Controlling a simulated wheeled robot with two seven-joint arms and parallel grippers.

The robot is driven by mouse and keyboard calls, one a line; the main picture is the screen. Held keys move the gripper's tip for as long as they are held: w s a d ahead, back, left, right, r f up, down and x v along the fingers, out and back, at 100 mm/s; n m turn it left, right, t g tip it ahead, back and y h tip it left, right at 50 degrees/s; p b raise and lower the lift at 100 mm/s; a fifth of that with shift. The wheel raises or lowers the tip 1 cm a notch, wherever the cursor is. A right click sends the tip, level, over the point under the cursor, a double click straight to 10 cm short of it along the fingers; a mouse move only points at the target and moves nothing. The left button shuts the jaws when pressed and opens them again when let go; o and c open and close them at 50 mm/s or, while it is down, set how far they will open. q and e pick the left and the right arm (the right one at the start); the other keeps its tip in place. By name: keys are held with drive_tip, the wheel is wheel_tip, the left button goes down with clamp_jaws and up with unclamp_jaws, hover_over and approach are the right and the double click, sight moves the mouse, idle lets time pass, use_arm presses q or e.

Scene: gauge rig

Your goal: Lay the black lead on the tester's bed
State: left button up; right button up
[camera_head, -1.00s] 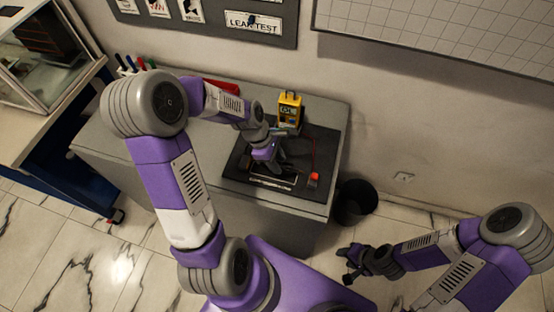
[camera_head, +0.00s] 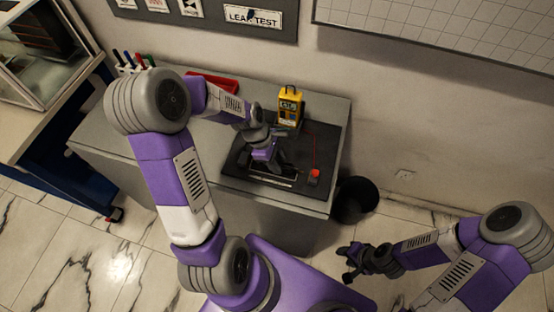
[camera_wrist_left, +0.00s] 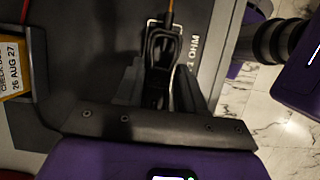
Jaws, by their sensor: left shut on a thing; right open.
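The black lead (camera_wrist_left: 160,50) is a dark bundled cable with an orange strand at its top. My left gripper (camera_wrist_left: 160,90) is shut on it, with a finger on either side. In the head view my left gripper (camera_head: 272,163) is low over the tester's dark bed (camera_head: 238,172), which shows a white outline and "OHM" lettering in the wrist view. I cannot tell whether the lead touches the bed. The yellow tester (camera_head: 291,107) stands at the bed's back. My right gripper (camera_head: 352,265) is open and empty, away from the table over the floor.
A red block (camera_head: 314,176) sits at the bed's right front, with a thin red wire behind it. A red tray (camera_head: 216,83) and several pens (camera_head: 130,60) are at the table's back left. A black bin (camera_head: 355,200) stands right of the table.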

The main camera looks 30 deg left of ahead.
use_arm(q)
drive_tip(key=shift+f+b, duration=0.55)
drive_tip(key=shift+f, duration=0.35)
drive_tip(key=o, duration=1.6)
drive_tip(key=shift+r, duration=0.15)
wheel_tip(320, 180, up, 8)
drive_tip(key=p, duration=0.7)
drive_tip(key=shift+p, duration=0.35)
drive_tip(key=shift+s, duration=0.1)
